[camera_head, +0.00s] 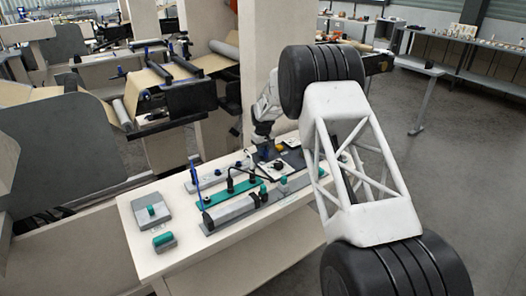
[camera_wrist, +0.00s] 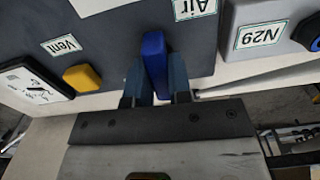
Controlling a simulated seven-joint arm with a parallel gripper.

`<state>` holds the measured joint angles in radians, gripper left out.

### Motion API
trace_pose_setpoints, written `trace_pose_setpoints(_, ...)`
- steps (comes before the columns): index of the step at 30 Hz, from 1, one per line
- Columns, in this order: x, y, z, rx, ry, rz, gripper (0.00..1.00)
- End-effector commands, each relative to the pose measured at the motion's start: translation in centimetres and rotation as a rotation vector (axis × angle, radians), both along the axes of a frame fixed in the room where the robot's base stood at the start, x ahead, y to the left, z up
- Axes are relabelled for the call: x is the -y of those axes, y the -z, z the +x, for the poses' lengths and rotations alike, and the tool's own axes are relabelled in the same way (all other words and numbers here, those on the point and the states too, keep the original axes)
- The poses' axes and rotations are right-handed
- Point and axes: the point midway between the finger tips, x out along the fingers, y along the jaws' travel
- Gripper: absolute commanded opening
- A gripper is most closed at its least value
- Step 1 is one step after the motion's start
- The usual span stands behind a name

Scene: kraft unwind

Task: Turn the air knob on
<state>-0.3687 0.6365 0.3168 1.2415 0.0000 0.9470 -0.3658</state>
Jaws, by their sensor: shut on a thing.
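In the wrist view, the blue knob (camera_wrist: 154,50) stands on a dark grey panel (camera_wrist: 110,30), next to a label reading "Air" (camera_wrist: 195,7), which appears upside down. My gripper (camera_wrist: 155,75) has its two fingers around this blue knob, one on each side. The knob's long side points along the fingers in the picture. In the head view, my gripper (camera_head: 263,138) is low over the far part of the bench, at the dark panel (camera_head: 294,158); the blue knob is hard to make out there.
A yellow knob (camera_wrist: 82,78) with a "Vent" label (camera_wrist: 61,45) is left of my gripper.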

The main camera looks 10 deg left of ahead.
Motion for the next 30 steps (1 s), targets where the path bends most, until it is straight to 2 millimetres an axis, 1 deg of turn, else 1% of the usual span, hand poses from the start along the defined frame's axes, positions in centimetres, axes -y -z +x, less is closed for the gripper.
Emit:
trace_pose_setpoints(6,0.0,0.0,0.0,0.0,0.001,0.0,0.0)
trace_pose_setpoints(7,0.0,0.0,0.0,0.0,0.001,0.0,0.24)
trace_pose_setpoints(11,0.0,0.0,0.0,0.0,0.001,0.0,0.44)
trace_pose_setpoints(12,0.0,0.0,0.0,0.0,0.001,0.0,0.45)
trace_pose_setpoints(23,0.0,-0.3,0.0,0.0,0.001,0.0,0.45)
trace_pose_setpoints(26,0.0,-0.9,0.0,0.001,0.001,0.001,0.45)
trace_pose_setpoints(30,0.0,-2.3,0.0,0.002,0.001,0.001,0.45)
